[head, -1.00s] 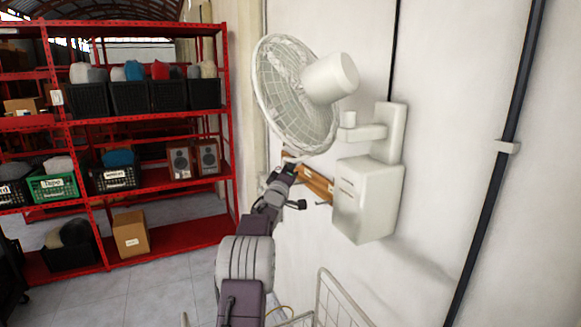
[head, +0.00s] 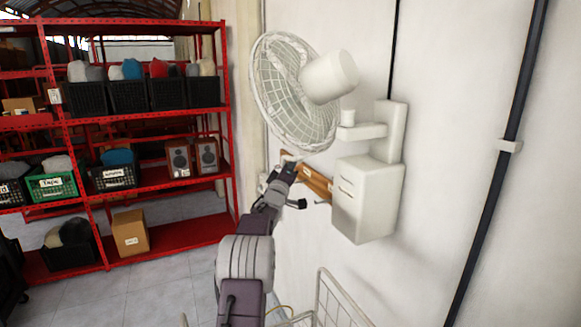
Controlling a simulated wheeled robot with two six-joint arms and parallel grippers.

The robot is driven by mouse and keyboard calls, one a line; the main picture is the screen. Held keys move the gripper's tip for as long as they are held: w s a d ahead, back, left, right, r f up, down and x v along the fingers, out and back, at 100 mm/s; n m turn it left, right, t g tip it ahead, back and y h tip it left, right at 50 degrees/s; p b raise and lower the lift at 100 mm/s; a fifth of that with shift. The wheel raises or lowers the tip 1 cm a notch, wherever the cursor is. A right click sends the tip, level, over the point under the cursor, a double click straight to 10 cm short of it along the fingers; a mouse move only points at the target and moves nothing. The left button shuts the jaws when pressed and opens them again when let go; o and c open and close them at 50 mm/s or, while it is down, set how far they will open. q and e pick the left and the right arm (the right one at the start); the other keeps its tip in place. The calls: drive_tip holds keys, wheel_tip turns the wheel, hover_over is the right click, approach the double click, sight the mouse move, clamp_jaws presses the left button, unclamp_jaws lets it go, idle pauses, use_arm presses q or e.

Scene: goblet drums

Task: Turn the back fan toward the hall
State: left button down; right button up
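The white wall fan (head: 291,95) is mounted on a bracket on the wall, right of centre. Its round wire cage faces left and away from me, and its motor housing (head: 329,77) points toward me. The bracket arm joins a white wall box (head: 367,197) below. One arm of mine, which I take as the left, rises from the bottom. Its gripper (head: 289,160) is at the lower rim of the cage, touching or very close. Its fingers are small and partly hidden, so I cannot tell if they are open or shut. My other gripper is not visible.
A red shelf rack (head: 150,182) with bins, speakers and a cardboard box (head: 130,232) stands at the left. A wooden rail (head: 314,182) is on the wall behind my gripper. A white wire basket (head: 340,300) is at the bottom. A dark pipe (head: 497,165) runs down the right wall.

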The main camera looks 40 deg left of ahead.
use_arm(q)
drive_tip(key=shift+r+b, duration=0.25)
drive_tip(key=shift+b, duration=0.1)
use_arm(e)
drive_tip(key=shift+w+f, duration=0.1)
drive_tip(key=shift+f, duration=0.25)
